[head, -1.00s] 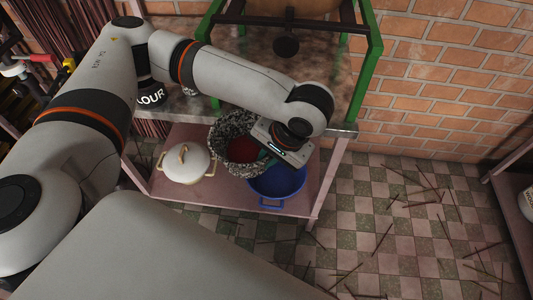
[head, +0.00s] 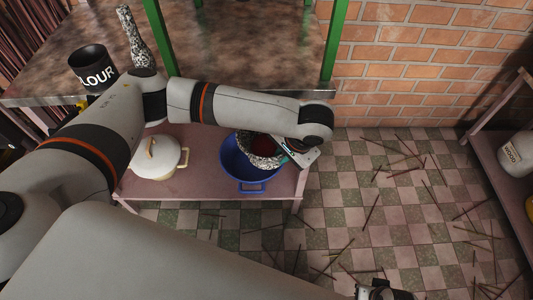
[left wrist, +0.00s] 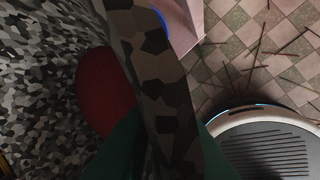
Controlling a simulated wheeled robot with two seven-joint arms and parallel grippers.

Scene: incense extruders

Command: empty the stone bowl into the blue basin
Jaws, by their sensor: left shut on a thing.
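The speckled grey stone bowl (head: 246,158) is over the right part of the blue basin (head: 229,172) on the low pink shelf. My left gripper (head: 287,157) is shut on the bowl's right rim. In the left wrist view its green fingers pinch the patterned rim (left wrist: 150,75). A dark red thing (head: 263,149) is inside the bowl, and it also shows in the left wrist view (left wrist: 103,92). The bowl hides part of the basin's inside. How far the bowl is tilted I cannot tell. My right gripper (head: 382,291) shows at the bottom edge, too small and cut off to judge.
A white lidded pot (head: 157,158) stands on the shelf (head: 200,185) left of the basin. A black flour pot (head: 91,65) and a speckled bottle (head: 134,38) stand on the worktop above. Thin sticks lie on the checkered floor (head: 340,205). A jar (head: 515,155) is at the far right.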

